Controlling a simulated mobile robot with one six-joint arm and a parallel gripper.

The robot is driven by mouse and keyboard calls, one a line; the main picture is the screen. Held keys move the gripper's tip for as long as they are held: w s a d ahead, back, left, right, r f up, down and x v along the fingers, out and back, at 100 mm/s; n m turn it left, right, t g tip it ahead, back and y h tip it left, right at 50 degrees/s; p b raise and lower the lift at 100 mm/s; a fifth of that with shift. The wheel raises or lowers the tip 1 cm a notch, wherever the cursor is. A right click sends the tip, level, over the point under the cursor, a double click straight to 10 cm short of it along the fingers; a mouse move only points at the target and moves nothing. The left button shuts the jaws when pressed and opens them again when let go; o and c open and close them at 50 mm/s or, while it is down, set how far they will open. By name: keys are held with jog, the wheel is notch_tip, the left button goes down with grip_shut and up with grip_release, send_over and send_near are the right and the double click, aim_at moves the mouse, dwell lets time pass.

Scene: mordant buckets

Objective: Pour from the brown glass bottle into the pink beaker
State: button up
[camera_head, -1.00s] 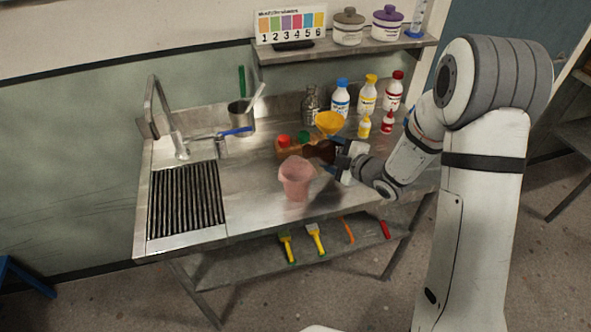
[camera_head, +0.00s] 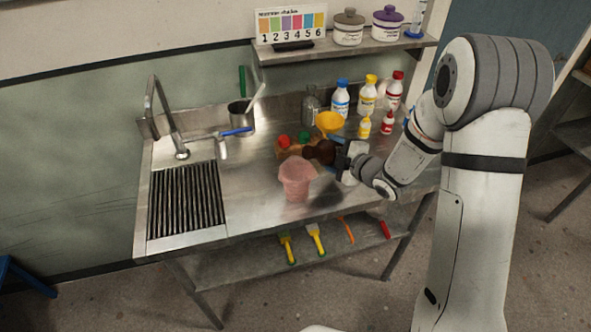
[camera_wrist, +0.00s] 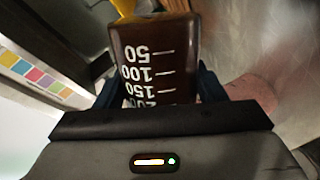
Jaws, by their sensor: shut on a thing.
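The brown glass bottle (camera_head: 321,151) is held well tilted, near level, with its narrower end toward the left, beyond and above the far-right rim of the pink beaker. In the wrist view the bottle (camera_wrist: 155,62) shows white volume marks between the fingers. My gripper (camera_head: 340,154) is shut on the bottle. The pink beaker (camera_head: 296,180) stands upright on the steel counter, left of and nearer than the gripper. Part of the beaker (camera_wrist: 254,92) shows at the right of the wrist view. I cannot see any stream of liquid.
An orange-brown holder (camera_head: 283,152) with red and green caps stands behind the beaker. A yellow funnel (camera_head: 329,122) and several white bottles with coloured caps (camera_head: 367,97) are at the back. A ribbed sink drainer (camera_head: 187,200) is at left. Bare counter (camera_head: 245,190) lies left of the beaker.

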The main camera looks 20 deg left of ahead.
jog(key=shift+w+r+n+p, duration=0.1)
jog(key=shift+r+n+p, duration=0.4)
jog(key=shift+r, duration=0.15)
dwell(1.4)
jog(key=shift+s+a+r+n+t+h+b, duration=0.15)
jog(key=shift+s+r+n+t+h+b, duration=0.15)
jog(key=shift+b, duration=0.6)
jog(key=shift+s+a+r+n+t+h+b, duration=0.15)
jog(key=shift+r+n+b, duration=0.25)
jog(key=shift+b, duration=0.5)
dwell(0.7)
jog(key=shift+f+b, duration=0.1)
jog(key=shift+b, duration=0.75)
dwell(0.9)
